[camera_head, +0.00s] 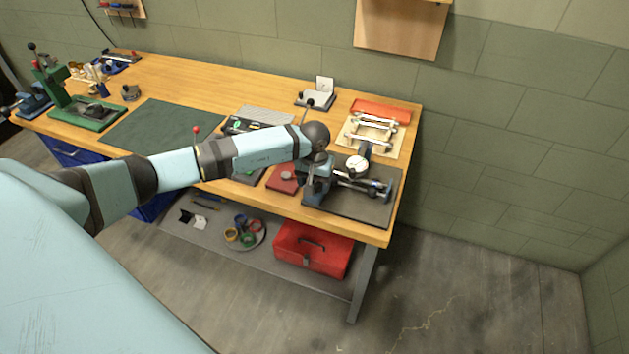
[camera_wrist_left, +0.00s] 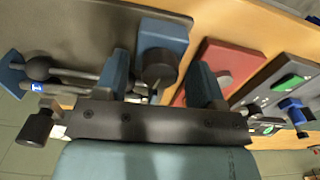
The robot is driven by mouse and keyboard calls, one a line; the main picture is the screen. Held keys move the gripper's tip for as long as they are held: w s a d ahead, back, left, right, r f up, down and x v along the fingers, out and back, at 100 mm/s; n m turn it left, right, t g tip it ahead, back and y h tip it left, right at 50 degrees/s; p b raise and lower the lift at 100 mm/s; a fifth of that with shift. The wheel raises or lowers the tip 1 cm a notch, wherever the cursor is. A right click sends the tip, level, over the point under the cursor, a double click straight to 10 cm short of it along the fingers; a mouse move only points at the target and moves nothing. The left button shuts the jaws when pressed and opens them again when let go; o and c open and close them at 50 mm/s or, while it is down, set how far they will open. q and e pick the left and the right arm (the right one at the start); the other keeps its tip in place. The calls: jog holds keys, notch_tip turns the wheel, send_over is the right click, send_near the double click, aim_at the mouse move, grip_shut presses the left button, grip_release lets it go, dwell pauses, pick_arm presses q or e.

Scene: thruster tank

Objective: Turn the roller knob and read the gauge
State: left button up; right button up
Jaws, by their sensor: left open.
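A white-faced round dial gauge (camera_head: 357,164) stands on a fixture on a dark base plate (camera_head: 378,206) at the right end of the bench; its reading is too small to tell. A dark round knob (camera_wrist_left: 157,68) on a blue block (camera_wrist_left: 163,32) shows in the left wrist view. My left gripper (camera_wrist_left: 160,78) is open, with one finger on each side of the knob; I cannot tell whether they touch it. In the head view my left gripper (camera_head: 319,166) is over the fixture, which it partly hides. My right gripper is not in view.
A red plate (camera_head: 283,179) lies beside the base plate, and a board with small parts (camera_wrist_left: 285,90) lies beyond it. A roller stand (camera_head: 376,130) and an orange-red tray (camera_head: 382,110) are behind. The green mat (camera_head: 150,128) is clear.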

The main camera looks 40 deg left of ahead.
pick_arm(q)
jog(key=c, duration=0.9)
